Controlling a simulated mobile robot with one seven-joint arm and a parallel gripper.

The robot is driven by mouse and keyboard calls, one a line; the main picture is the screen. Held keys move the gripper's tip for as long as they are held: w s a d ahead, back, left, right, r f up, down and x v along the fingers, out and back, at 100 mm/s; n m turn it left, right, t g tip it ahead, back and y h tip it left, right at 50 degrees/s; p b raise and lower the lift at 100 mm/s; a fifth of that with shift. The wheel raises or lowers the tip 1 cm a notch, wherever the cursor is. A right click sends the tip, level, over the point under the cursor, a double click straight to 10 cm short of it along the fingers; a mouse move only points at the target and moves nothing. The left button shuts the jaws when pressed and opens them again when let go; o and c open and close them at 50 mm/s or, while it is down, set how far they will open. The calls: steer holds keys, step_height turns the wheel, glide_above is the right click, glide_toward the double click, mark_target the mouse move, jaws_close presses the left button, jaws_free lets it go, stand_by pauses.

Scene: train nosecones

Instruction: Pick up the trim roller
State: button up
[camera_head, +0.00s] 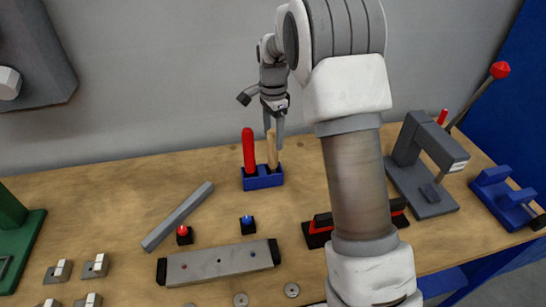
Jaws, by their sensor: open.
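My gripper (262,114) is above the blue two-slot holder at the back of the bench. A tool with a dark end (538,222) rests in a blue cradle (500,195) at the far right. I cannot tell which of these is the trim roller. I cannot tell whether the finger touches the tan handle.
A grey bar (178,215), a red button (184,233), a blue button (247,223) and a long plate (220,263) lie in front. A grey lever press (425,165) stands right. The wall is close behind.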

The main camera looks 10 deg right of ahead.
mark_target(273, 146)
step_height(273, 146, down, 5)
steer(key=shift+w+f, duration=0.1)
steer(key=shift+w, duration=0.05)
jaws_close()
stand_by(0.4)
